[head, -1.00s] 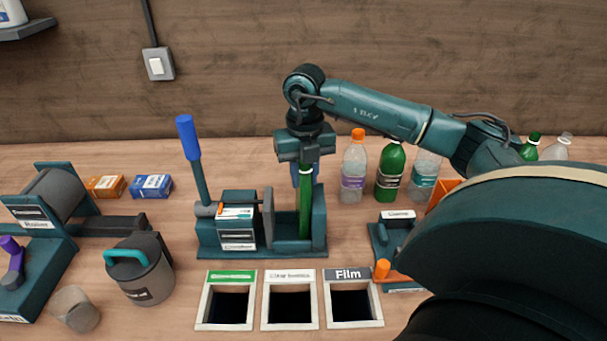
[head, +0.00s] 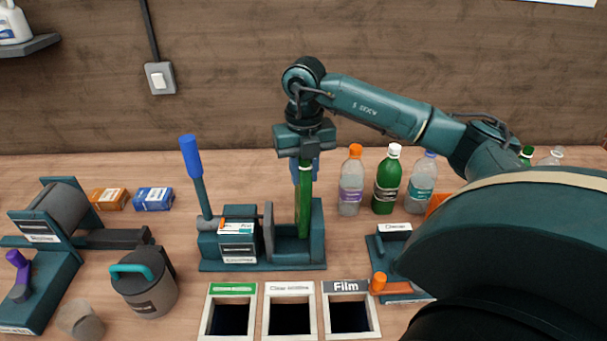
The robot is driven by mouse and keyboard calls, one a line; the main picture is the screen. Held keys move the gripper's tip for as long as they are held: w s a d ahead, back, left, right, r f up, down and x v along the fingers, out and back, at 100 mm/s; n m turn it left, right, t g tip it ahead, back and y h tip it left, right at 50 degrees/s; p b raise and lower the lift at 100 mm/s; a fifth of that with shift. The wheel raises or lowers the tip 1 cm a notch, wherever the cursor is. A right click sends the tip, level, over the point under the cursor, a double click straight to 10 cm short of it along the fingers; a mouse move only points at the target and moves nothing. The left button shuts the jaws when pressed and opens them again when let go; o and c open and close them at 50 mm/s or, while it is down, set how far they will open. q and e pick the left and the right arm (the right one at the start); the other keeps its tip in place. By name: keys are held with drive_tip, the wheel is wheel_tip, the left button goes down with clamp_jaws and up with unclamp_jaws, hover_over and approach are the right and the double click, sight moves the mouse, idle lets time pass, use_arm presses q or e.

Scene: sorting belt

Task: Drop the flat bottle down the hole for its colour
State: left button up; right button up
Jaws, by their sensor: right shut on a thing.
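My right gripper (head: 305,168) points down above the crusher's open slot. It is shut on the flat green bottle (head: 304,207), a thin upright green strip. The bottle's lower part is between the plates of the teal crusher (head: 262,266), which has a raised lever with a blue handle. Three square holes stand in front: one with a green label (head: 207,312), one with a white label (head: 268,312) that seems to read clear, and one labelled Film (head: 327,312). My left gripper is not in view.
Bottles with an orange cap (head: 351,185), a white cap (head: 387,185) and a blue cap (head: 421,185) stand behind at right. A grey lidded pot (head: 148,295) and a roller device (head: 45,270) are at left. A small clamp device (head: 392,235) is right of the crusher.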

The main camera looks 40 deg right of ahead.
drive_tip(key=shift+d+r, duration=0.1)
drive_tip(key=shift+r, duration=1)
drive_tip(key=shift+r, duration=2.95)
drive_tip(key=shift+c, duration=0.2)
drive_tip(key=shift+s, duration=0.1)
clamp_jaws()
